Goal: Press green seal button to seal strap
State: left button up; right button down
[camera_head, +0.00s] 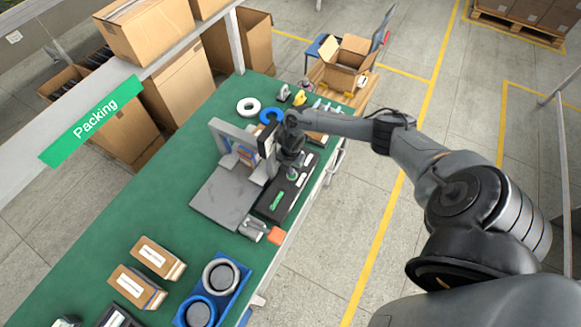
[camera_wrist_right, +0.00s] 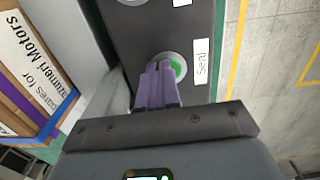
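The green seal button (camera_wrist_right: 178,68) sits in a round pale ring on a dark panel (camera_wrist_right: 150,30), beside a white "Seal" label (camera_wrist_right: 202,64). My right gripper (camera_wrist_right: 160,70) has its purple fingers together, with the tips over the button and covering part of it. I cannot tell whether they press it down. In the head view my right gripper (camera_head: 291,168) is over the control panel (camera_head: 278,203) beside the grey strapping machine (camera_head: 222,200). A labelled box (camera_wrist_right: 30,75) with a blue strap (camera_wrist_right: 62,108) stands left of the panel. My left gripper is not in view.
A white tape roll (camera_head: 248,107) and a blue roll (camera_head: 270,115) lie behind the machine. Small cartons (camera_head: 137,287) and a blue tray (camera_head: 228,297) with round parts are at the near end of the green table (camera_head: 150,210). An open carton (camera_head: 346,65) stands beyond.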

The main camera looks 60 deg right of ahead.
jog(key=r+p, duration=0.4)
jog(key=shift+s+a+r, duration=0.1)
jog(key=shift+s+r, duration=0.05)
jog(key=shift+s, duration=0.05)
notch_tip(320, 180, up, 10)
jog(key=shift+w+f, duration=0.2)
dwell(0.6)
